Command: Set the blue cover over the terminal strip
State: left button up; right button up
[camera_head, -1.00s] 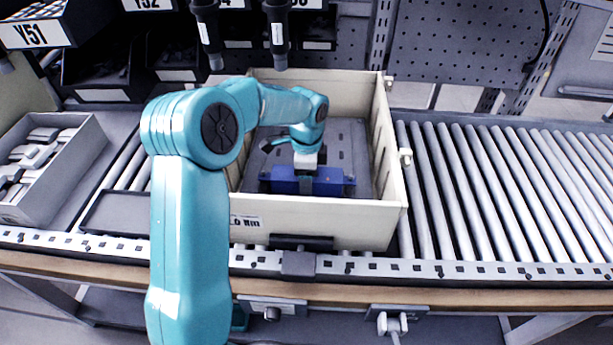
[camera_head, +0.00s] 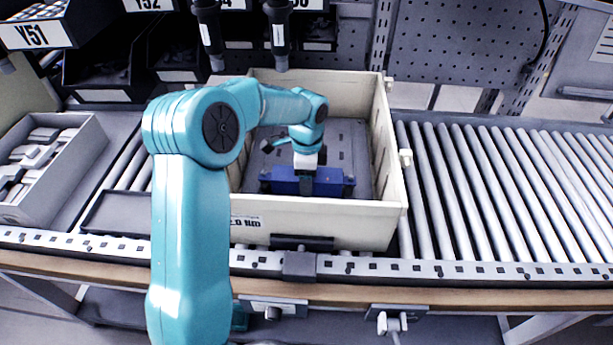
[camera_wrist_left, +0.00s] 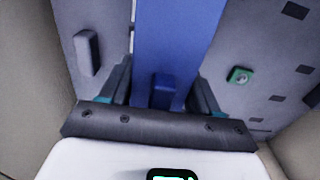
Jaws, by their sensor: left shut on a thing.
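The blue cover (camera_head: 334,182) is inside the cream crate (camera_head: 350,218), near its front wall. My left gripper (camera_head: 306,184) points down and is shut on the middle of the cover. In the left wrist view, the long blue cover (camera_wrist_left: 180,30) runs away from me, and its small raised knob (camera_wrist_left: 163,88) sits between the fingers of my left gripper (camera_wrist_left: 160,92). I cannot make out the terminal strip; the cover and gripper hide what lies beneath. I cannot tell whether the cover touches anything below. My right gripper is not in view.
The crate's grey floor panel (camera_head: 350,140) has dark slots. A grey block (camera_wrist_left: 87,52) and a green-edged part (camera_wrist_left: 240,75) flank the cover. The crate walls surround the gripper closely. A roller conveyor (camera_head: 500,190) is clear on the right; a parts bin (camera_head: 85,150) stands left.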

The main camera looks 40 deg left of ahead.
pick_arm(q)
jog(key=shift+f, duration=0.45)
dwell(0.6)
jog(key=shift+w, duration=0.1)
jog(key=o, duration=1.2)
jog(key=shift+o, duration=0.2)
notch_tip(320, 180, up, 16)
jog(key=p, duration=0.1)
jog(key=shift+r+p, duration=0.15)
jog(key=shift+p, duration=0.15)
